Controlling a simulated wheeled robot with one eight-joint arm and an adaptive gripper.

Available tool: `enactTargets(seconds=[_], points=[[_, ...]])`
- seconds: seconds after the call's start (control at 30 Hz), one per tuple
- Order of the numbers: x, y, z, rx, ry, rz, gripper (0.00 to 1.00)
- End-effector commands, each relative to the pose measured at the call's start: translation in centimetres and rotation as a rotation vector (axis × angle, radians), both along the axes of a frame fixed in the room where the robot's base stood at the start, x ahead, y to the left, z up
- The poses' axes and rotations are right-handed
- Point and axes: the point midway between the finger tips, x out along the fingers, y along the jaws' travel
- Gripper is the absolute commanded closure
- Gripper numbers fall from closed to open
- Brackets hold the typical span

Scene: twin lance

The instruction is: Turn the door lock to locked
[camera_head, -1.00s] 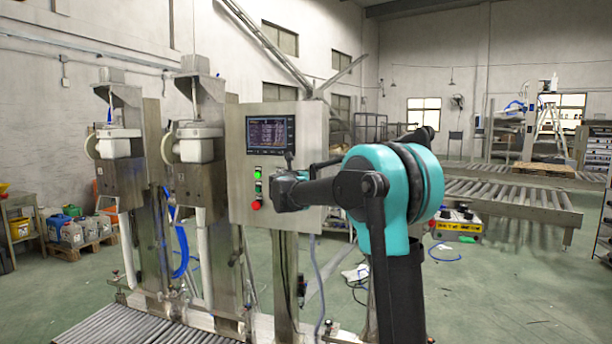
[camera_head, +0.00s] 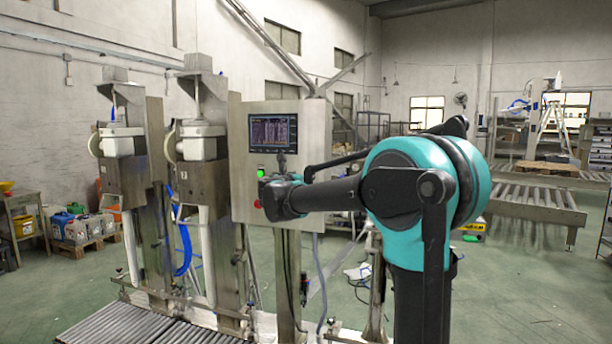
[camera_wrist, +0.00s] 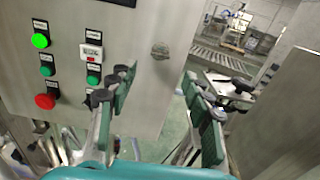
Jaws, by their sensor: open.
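The door lock looks to be the small round metal fitting (camera_wrist: 160,51) near the right edge of the grey control panel in the wrist view; its turn position is too small to read. The panel (camera_head: 306,120) stands ahead in the head view, where my arm hides the lock area. My gripper (camera_wrist: 157,80) is open and empty in the wrist view, one finger on each side below the lock. The left finger overlaps the panel face in the picture. The lock lies apart from both fingers, above the gap between them.
Left of my gripper on the panel are a lit green button (camera_wrist: 40,40), a red button (camera_wrist: 45,101) and a black knob (camera_wrist: 92,98). A screen (camera_head: 273,133) sits above them. Filling machines (camera_head: 200,150) stand left. A roller conveyor (camera_head: 510,195) lies behind at right.

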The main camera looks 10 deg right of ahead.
Motion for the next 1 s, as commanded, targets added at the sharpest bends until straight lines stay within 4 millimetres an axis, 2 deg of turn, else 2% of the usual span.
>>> enactTargets(seconds=[0.1, 0.23, 0.6, 0.7, 0.77, 0.87, 1.0], points=[[-1.7, 0.9, 0.0, 0.0, 0.0, 0.002, 0.5], [-2.8, 1.3, 0.0, 0.0, 0.0, 0.001, 0.5], [-3.2, 1.4, 0.0, 0.0, 0.0, 0.0, 0.5], [-3.4, 0.9, -0.5, 0.026, 0.0, -0.008, 0.5], [-4.0, -0.1, -1.4, 0.08, 0.0, -0.026, 0.5], [-5.7, -3.0, -4.5, 0.253, -0.004, -0.082, 0.5], [-10.0, -8.0, -11.2, 0.618, -0.03, -0.221, 0.5]])
